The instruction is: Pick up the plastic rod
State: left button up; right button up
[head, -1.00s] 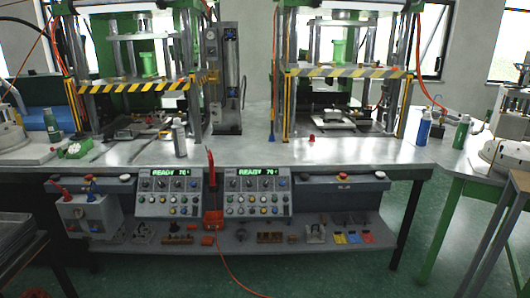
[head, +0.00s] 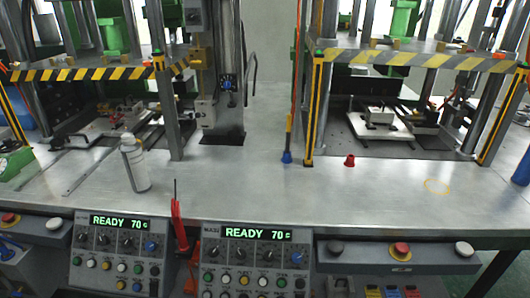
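I cannot make out for sure which thing is the plastic rod. A slim red upright thing with a thin dark tip (head: 178,225) stands at the table's front edge, between the two control panels. A thin upright piece with a blue end (head: 287,156) stands on the table beside the right press. A small red cap-like piece (head: 350,160) sits on the table in front of the right press. Neither of my grippers is in view.
The metal table (head: 250,180) is mostly clear in the middle. A white and grey spray can (head: 134,164) stands at the left. Control panels (head: 255,262) read READY 70. Striped bars (head: 410,58) cross the presses. A blue bottle (head: 522,165) is at the right edge.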

aim_at(289, 116)
jog(key=i+l+u, duration=0.1)
jog(key=i+l, duration=0.25)
jog(key=l, duration=0.25)
jog(key=i+l+u, duration=0.25)
jog(key=l, duration=0.35)
jog(key=i, duration=0.1)
